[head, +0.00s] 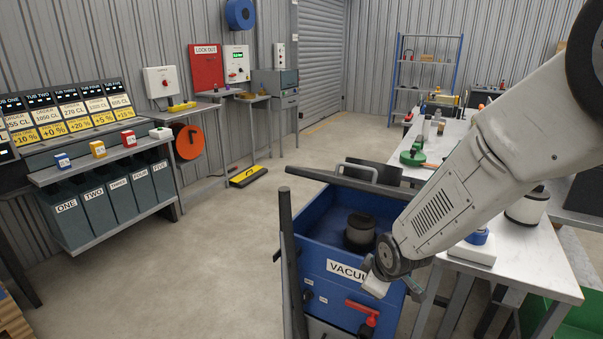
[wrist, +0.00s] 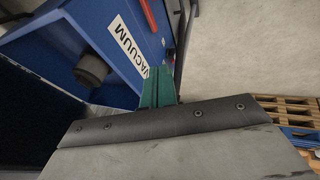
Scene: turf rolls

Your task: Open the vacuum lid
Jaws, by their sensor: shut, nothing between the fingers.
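The blue vacuum unit (head: 318,222) stands at the lower middle of the head view, with a white VACUUM label on its front. A red handle (head: 362,309) is low on the front. In the wrist view the unit (wrist: 60,32) is tilted at the upper left, with the black fitting (wrist: 92,68) at its left. My gripper (wrist: 158,74) shows teal fingers together and empty, near the label's end; contact cannot be told. In the head view my arm hides the unit's right side.
A dark upright post (head: 287,255) stands at the unit's left. A white workbench (head: 545,255) with tools is close on the right. A green bin (head: 540,315) is at lower right. The concrete floor (head: 215,235) left of the unit is clear.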

